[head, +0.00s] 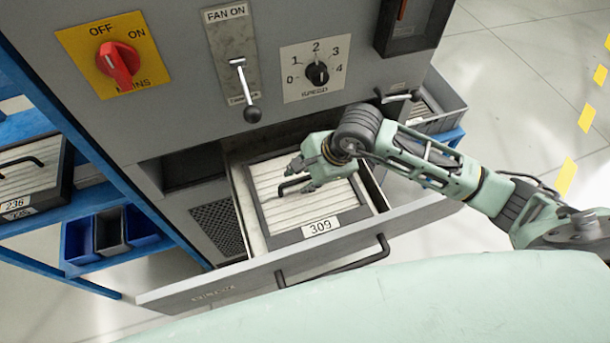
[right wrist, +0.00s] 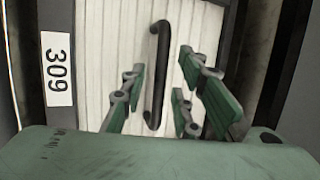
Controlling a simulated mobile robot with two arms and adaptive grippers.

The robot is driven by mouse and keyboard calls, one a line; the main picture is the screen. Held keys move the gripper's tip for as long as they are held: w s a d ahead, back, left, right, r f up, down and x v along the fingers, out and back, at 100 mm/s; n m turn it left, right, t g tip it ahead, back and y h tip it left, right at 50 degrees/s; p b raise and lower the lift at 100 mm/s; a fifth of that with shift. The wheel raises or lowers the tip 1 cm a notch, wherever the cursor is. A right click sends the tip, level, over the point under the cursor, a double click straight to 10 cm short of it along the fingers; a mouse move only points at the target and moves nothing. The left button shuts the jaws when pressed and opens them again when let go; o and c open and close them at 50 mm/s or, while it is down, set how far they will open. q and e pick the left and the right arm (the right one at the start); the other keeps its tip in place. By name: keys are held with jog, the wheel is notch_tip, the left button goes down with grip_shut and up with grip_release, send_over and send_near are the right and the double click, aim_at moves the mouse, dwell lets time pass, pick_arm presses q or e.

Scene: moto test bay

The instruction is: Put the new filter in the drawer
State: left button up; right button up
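A pleated filter labelled 309 (head: 318,209) lies in the pulled-out drawer (head: 230,286) of the grey cabinet, its black handle (right wrist: 152,75) upward. My right gripper (head: 300,178) is above this filter at the handle. In the right wrist view its fingers (right wrist: 160,98) are spread, with the handle between them; I cannot tell whether they touch it. Another pleated filter (head: 28,178) with a black handle, its label seeming to read 236, lies on the blue shelf at the left. No label tells which is new. My left gripper is not in view.
The cabinet front carries a red mains switch (head: 118,62), a fan lever (head: 245,90) and a speed knob (head: 317,73). Small bins (head: 111,232) stand on the lower left shelf. A grey crate (head: 447,110) stands at the right. The floor farther right is clear.

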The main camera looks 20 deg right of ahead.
jog(key=b+v, duration=0.2)
jog(key=v, duration=0.9)
jog(key=shift+r, duration=0.4)
jog(key=shift+s+d, duration=0.1)
